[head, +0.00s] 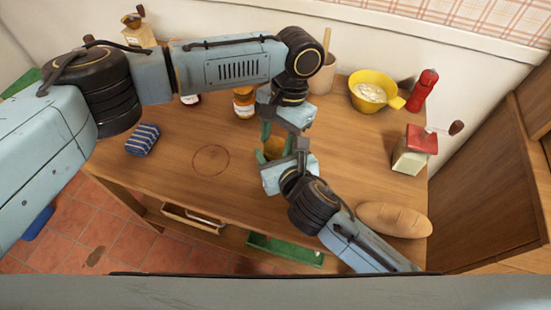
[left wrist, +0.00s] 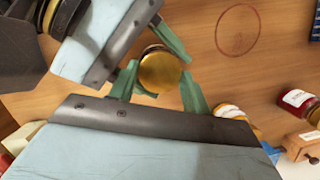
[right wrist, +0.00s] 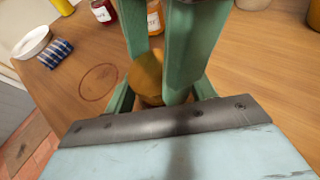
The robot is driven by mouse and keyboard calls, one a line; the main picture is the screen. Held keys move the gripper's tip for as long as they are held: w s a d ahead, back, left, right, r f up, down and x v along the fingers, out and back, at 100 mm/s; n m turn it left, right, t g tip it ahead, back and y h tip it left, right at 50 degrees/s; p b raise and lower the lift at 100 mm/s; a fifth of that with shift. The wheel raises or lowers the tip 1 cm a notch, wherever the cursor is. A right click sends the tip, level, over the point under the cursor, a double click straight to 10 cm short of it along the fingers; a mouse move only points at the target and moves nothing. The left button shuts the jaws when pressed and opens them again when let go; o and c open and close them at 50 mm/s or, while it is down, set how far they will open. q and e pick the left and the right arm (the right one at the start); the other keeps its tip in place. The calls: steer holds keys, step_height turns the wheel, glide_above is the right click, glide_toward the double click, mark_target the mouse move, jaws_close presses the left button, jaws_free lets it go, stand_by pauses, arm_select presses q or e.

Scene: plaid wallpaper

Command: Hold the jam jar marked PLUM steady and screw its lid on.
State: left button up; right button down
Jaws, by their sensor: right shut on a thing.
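A jar (head: 273,149) stands upright on the table between my two grippers, its label hidden. A gold lid (left wrist: 160,71) covers its mouth; it also shows in the right wrist view (right wrist: 147,76). I cannot tell how tightly it sits. My right gripper (head: 273,156) is shut on the jar's body from the near side. My left gripper (left wrist: 158,72) reaches down from above. Its green fingers stand on either side of the lid and look open, with a slight gap. The left fingers hide part of the jar in the right wrist view.
An orange jar (head: 243,103) and a red jar (left wrist: 298,101) stand towards the back. A ring mark (head: 210,160) and blue striped cloth (head: 142,140) lie left. A bread loaf (head: 392,219), red-topped box (head: 415,150) and yellow bowl (head: 370,92) are right.

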arm_select(q)
steer(key=shift+c, duration=1.3)
steer(key=m, duration=0.3)
steer(key=shift+m+t+y, duration=0.3)
steer(key=shift+t+y, duration=0.1)
steer(key=o, duration=1.1)
steer(key=shift+s+d, duration=0.1)
steer(key=shift+s, duration=0.1)
